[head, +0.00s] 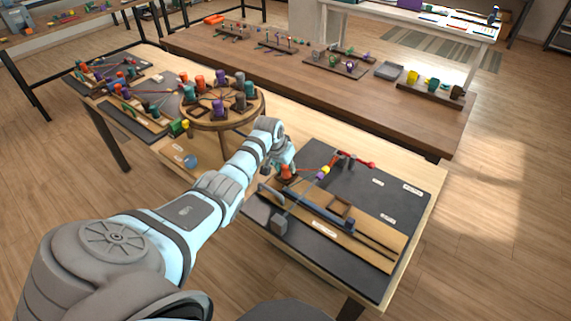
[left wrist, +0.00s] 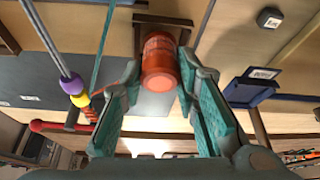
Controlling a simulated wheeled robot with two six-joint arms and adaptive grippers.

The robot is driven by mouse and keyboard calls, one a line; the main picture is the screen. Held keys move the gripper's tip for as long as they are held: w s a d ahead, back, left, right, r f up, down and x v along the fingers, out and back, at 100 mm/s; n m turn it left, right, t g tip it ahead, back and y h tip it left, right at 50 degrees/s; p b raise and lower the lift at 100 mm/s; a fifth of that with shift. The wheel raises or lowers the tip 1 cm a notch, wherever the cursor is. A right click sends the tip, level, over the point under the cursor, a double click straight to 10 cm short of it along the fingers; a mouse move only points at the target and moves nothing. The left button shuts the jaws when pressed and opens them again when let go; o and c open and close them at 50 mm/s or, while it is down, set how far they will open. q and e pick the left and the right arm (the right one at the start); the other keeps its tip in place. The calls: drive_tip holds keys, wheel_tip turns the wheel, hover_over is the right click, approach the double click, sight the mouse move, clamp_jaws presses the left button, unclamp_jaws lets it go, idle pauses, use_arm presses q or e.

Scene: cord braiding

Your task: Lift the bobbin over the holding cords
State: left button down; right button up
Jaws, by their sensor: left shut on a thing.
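In the head view the beads (head: 322,173) lie right of the gripper. My right gripper is not in view.
A wooden tray (head: 335,219) and a grey block (head: 280,224) are nearer. The right part of the mat (head: 385,190) is mostly clear.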

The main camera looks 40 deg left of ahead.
use_arm(q)
drive_tip(key=shift+f, duration=0.25)
drive_tip(key=c, duration=1.2)
unclamp_jaws()
drive_tip(key=shift+o, duration=0.2)
drive_tip(key=v, duration=1.2)
